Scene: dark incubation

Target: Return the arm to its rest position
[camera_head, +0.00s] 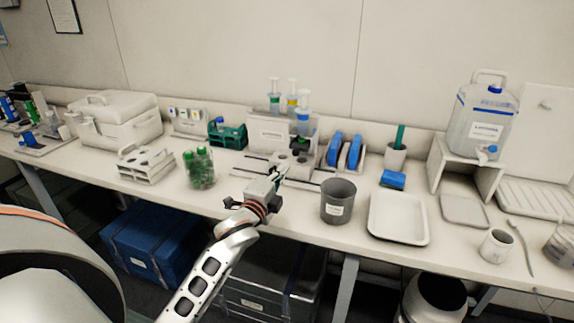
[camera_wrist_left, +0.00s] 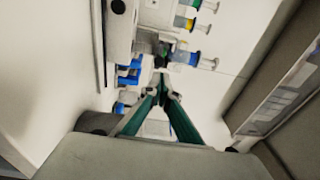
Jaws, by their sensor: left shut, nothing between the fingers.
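My left arm comes up from the bottom of the head view, and its gripper (camera_head: 280,174) is over the bench in front of the white syringe stand. The wrist view shows the two green-lined fingers (camera_wrist_left: 166,88) close together at their tips, with nothing visible between them. The syringe stand (camera_head: 268,133) holds several syringes with coloured bands. A small grey block with round holes (camera_head: 293,163) is just beyond the fingertips in the head view. I cannot tell whether the fingers touch it. My right gripper is not in view.
A grey bin (camera_head: 338,202) stands close right of the gripper, and a beaker of green-capped tubes (camera_head: 200,170) is to its left. A white tray (camera_head: 398,219) lies further right. The bench (camera_head: 265,222) has bare room near its front edge.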

